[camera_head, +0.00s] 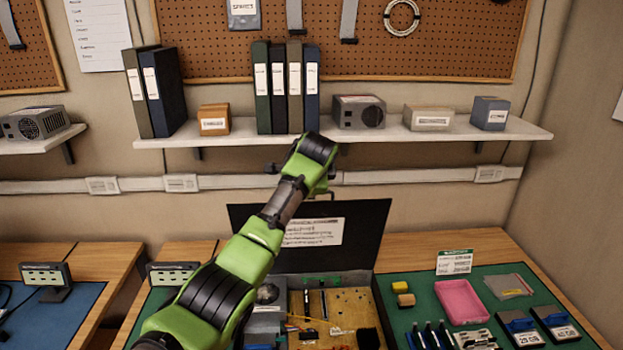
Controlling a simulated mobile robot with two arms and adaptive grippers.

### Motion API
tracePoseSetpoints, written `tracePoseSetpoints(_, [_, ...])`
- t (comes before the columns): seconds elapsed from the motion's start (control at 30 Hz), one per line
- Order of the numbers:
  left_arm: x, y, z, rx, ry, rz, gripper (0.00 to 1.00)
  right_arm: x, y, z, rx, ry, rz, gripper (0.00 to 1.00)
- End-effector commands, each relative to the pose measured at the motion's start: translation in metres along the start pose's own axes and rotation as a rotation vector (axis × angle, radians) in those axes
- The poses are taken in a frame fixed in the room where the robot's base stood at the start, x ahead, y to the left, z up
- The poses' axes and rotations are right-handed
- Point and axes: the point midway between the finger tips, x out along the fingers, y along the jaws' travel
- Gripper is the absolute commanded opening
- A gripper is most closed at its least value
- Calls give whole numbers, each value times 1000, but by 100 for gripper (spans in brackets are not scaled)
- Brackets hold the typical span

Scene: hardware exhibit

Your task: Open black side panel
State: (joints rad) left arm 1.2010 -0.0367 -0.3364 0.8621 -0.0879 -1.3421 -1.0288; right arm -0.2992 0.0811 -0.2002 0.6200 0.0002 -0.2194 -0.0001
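The black side panel (358,236) stands raised at the back of an open computer case, tilted up, with a white label (313,232) on its face. The case interior (345,310) shows a tan board, wires and a grey power supply (267,294). My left arm (248,250) reaches from the lower left across the panel's left part. Its wrist (308,162) is above the panel's top edge. The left gripper's fingers are mostly hidden behind the wrist, near the panel's top edge; contact cannot be told. My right gripper is out of view.
A green mat (408,318) on the right holds a pink tray (462,301), tools and drives (556,324). A shelf (400,134) with binders and boxes runs close behind the wrist. A blue mat (60,315) lies on the left table.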

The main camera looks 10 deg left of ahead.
Motion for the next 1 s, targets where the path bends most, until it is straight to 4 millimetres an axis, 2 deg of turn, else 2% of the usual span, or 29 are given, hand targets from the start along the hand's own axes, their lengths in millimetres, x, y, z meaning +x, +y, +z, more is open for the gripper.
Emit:
tracePoseSetpoints(0.07, [-18,-6,-1,-2,5,-15,22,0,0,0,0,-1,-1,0])
tracePoseSetpoints(0.3, [-64,-5,-1,-1,5,-13,22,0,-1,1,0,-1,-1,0])
tracePoseSetpoints(0.5, [-90,-3,-1,-1,3,-10,22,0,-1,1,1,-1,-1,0])
tracePoseSetpoints(0.7, [-97,-2,0,-1,2,-8,22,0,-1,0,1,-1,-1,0])
tracePoseSetpoints(0.93, [-97,-2,0,-1,2,-7,22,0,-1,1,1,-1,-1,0])
tracePoseSetpoints(1.0, [-93,4,0,-8,4,-1,22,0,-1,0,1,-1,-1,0])
